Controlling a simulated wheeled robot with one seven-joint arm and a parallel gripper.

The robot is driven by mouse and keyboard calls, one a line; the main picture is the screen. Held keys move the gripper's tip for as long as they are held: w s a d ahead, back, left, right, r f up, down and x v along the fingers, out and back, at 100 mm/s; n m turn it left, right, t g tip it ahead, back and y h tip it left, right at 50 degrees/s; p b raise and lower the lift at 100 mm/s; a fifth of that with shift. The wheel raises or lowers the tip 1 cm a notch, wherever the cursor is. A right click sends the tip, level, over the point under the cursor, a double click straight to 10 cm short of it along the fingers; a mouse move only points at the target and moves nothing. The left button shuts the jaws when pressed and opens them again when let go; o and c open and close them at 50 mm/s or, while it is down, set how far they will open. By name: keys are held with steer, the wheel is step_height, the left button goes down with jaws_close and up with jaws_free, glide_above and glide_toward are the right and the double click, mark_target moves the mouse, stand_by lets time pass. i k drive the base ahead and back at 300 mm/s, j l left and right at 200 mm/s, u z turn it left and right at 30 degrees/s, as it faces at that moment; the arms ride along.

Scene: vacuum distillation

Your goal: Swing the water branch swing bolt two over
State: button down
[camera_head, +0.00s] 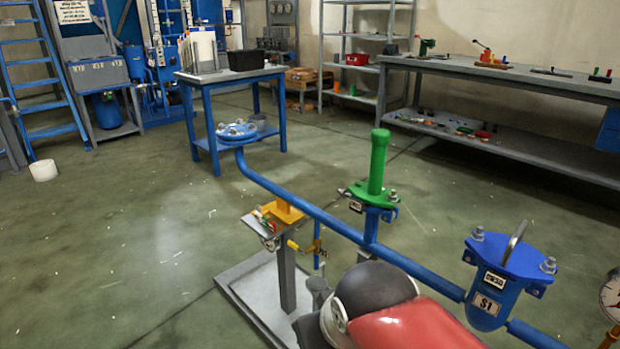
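A green post on a green flange (376,170) stands on a short riser from the long blue pipe (320,215). A silver swing bolt (393,196) stands at the flange's right edge; a small dark piece shows at its left edge. A small plate (355,206) hangs at its front, its writing too small to read. Right of it, a blue pot marked S1 (490,290) has a lid (512,257) with a handle and silver bolts at its left (477,234) and right (549,265). I cannot tell which branch is the water one. My gripper is not in view.
A yellow fitting (284,212) stands on a post over a grey base plate (252,289). A gauge (611,297) is at the right edge. Floor (130,250) at left is mostly clear.

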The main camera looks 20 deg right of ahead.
mark_target(346, 192)
steer(key=z, duration=0.45)
steer(key=i+j+z, duration=0.1)
steer(key=z, duration=0.4)
steer(key=j+z, duration=0.2)
steer(key=z, duration=0.25)
steer(key=j+z, duration=0.4)
steer(key=j, duration=0.5)
steer(key=j+z, duration=0.45)
steer(key=j, duration=0.45)
steer(key=i+j, duration=0.35)
steer(key=k+j+z, duration=0.15)
steer(key=j+z, duration=0.15)
steer(key=k+j+z, duration=0.3)
steer(key=i+j, duration=0.1)
steer(key=j, duration=0.05)
